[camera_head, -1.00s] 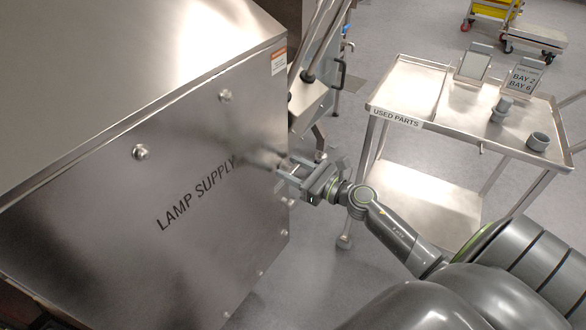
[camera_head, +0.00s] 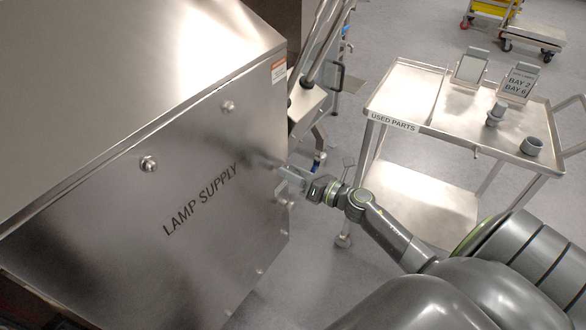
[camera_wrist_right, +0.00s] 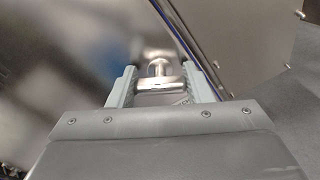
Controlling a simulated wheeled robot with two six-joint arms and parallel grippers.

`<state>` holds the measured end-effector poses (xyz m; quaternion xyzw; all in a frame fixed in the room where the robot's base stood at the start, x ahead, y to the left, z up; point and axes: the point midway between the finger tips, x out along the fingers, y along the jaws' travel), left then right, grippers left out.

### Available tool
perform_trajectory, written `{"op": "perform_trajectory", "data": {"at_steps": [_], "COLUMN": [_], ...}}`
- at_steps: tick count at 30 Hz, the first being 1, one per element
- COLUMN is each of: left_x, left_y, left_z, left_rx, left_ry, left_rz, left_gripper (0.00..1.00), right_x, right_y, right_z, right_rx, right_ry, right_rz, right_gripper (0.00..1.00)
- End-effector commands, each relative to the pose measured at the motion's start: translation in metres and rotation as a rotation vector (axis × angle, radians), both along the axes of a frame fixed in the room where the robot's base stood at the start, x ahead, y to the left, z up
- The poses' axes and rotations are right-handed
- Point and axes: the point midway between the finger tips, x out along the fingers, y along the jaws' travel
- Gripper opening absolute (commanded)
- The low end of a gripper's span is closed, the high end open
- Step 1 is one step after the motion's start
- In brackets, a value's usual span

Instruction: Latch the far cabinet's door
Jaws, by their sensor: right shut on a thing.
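The steel cabinet's front door (camera_head: 130,235) is marked LAMP SUPPLY and looks flush with the cabinet body in the head view. My right gripper (camera_head: 281,171) is at the door's right edge. In the right wrist view, its fingers (camera_wrist_right: 161,88) are shut on a small silver T-shaped latch handle (camera_wrist_right: 160,72), whose stem runs to the metal face beyond. In the head view the gripper mostly hides the handle. I cannot tell whether the latch is engaged. My left gripper is not in view.
A steel cart labelled USED PARTS (camera_head: 395,122) stands to the right, carrying grey cylindrical parts (camera_head: 532,146) and small signs. A metal frame (camera_head: 309,98) stands behind the cabinet's right side. Open floor lies between cabinet and cart.

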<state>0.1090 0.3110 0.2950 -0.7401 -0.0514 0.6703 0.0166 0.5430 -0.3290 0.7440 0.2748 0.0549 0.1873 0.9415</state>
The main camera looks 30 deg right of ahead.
Motion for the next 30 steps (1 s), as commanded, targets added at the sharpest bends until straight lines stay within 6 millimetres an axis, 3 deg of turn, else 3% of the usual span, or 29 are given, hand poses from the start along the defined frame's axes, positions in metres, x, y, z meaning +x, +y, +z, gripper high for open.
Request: {"op": "perform_trajectory", "data": {"at_steps": [18,30], "left_x": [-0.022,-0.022], "left_y": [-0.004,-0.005], "left_z": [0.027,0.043], "left_rx": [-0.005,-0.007], "left_ry": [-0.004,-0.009], "left_rz": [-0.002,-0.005], "left_gripper": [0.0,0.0], "right_x": [0.001,0.001], "right_y": [-0.001,-0.001], "right_z": [0.003,0.001], "right_rx": [0.544,0.821], "right_ry": [0.224,0.339], "right_rz": [-0.002,0.0], "right_gripper": [0.23,0.23]}}
